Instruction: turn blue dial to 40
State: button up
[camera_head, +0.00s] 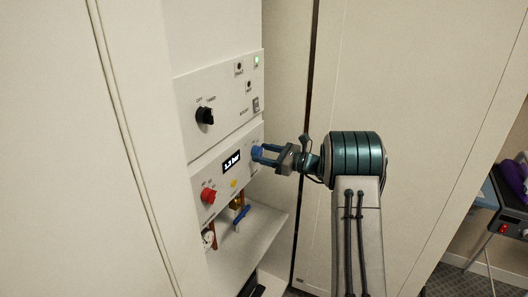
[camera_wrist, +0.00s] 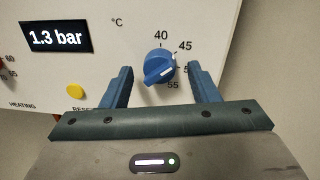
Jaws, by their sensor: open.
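The blue dial (camera_wrist: 158,66) is on the white panel, with the numbers 40, 45 and 55 readable around its upper and right sides. A label between 45 and 55 is partly hidden by the right finger. The dial's white mark points to the right, roughly toward that hidden label. My gripper (camera_wrist: 161,74) is open, with one blue finger on each side of the dial and gaps visible between them. In the head view the dial (camera_head: 257,152) is largely covered by my gripper (camera_head: 261,155), which reaches it from the right.
The display (camera_wrist: 56,38) reads 1.3 bar. A yellow button (camera_wrist: 75,91) is below it. A red dial (camera_head: 208,196), a black knob (camera_head: 205,116) and a blue-handled valve (camera_head: 241,214) are nearby. A cabinet wall (camera_head: 400,90) stands close on the right.

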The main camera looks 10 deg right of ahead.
jog(key=shift+w+a, duration=0.15)
jog(key=shift+a, duration=0.05)
jog(key=c, duration=1)
jog(key=shift+o, duration=0.2)
